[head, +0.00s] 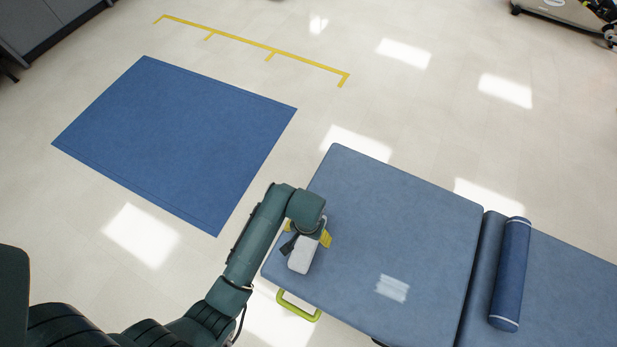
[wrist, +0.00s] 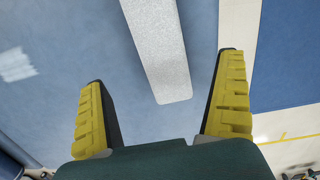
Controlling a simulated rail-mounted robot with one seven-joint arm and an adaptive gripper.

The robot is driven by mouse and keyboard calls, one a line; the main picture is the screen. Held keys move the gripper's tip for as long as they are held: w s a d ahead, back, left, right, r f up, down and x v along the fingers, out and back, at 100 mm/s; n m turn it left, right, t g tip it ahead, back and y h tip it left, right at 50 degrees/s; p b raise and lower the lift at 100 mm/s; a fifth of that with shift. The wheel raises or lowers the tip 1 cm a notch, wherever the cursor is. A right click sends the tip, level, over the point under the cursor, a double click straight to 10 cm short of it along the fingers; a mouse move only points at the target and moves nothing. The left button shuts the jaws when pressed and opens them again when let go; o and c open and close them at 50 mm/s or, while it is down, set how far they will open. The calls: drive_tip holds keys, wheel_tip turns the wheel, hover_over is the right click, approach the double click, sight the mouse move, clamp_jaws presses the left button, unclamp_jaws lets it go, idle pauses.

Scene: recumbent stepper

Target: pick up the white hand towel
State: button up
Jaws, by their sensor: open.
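The white hand towel (head: 301,256) lies as a narrow folded strip on the blue padded table (head: 395,215), near its left end. In the wrist view the towel (wrist: 158,45) runs from the top edge down to a rounded near end between my two yellow fingers. My gripper (head: 307,233) is over the towel's upper end in the head view and covers part of it. In the wrist view my gripper (wrist: 163,72) is open, with a gap on both sides of the towel. I cannot tell how high the fingertips are above the pad.
A dark blue bolster (head: 510,275) lies on the table's right section. A pale striped patch, apparently light, shows on the pad (head: 392,288). A green handle (head: 298,306) sticks out at the table's near edge. A blue floor mat (head: 180,140) and yellow floor marking (head: 262,48) lie beyond.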

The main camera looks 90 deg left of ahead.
sight(308, 240)
wheel_tip(308, 240, down, 11)
drive_tip(key=b, duration=0.2)
drive_tip(key=shift+a+r+b, duration=0.1)
drive_tip(key=shift+b, duration=0.25)
drive_tip(key=shift+r, duration=0.1)
drive_tip(key=c, duration=1.3)
drive_tip(key=shift+o, duration=0.2)
wheel_tip(308, 240, up, 10)
drive_tip(key=p, duration=0.3)
